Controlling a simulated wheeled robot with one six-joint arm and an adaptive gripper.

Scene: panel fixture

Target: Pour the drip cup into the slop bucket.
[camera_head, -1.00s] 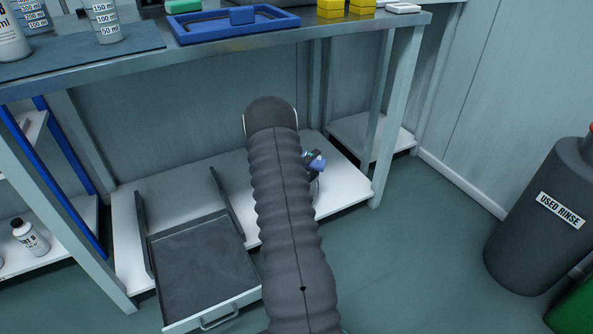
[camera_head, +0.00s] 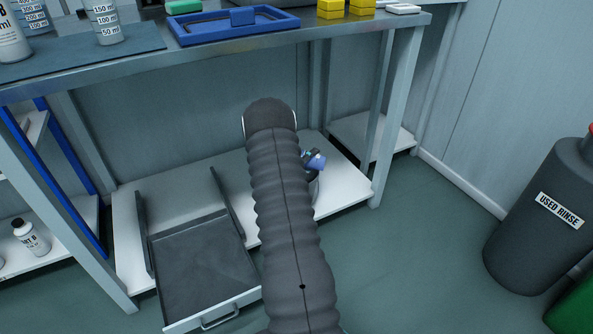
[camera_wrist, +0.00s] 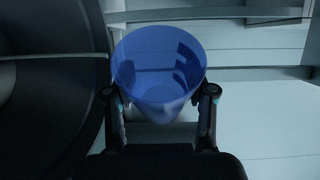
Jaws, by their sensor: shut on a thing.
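My gripper (camera_wrist: 160,110) is shut on a translucent blue cup (camera_wrist: 158,65), the drip cup, in the wrist view. One finger is on each side of it. The cup's open mouth and inner wall show; I cannot tell what liquid is inside. In the head view the blue cup (camera_head: 316,161) is small, just right of my grey ribbed arm, above the white lower shelf. My arm hides most of the gripper there. A large dark curved shape (camera_wrist: 40,90) fills the left of the wrist view; I cannot tell whether it is the slop bucket.
A pulled-out drawer tray (camera_head: 205,265) lies left of my arm. The bench top (camera_head: 300,32) is above the shelf (camera_head: 345,190), with a blue tray (camera_head: 235,37) on it. A bench leg (camera_head: 385,130) stands right of the cup. A dark USED RINSE container (camera_head: 540,220) is far right.

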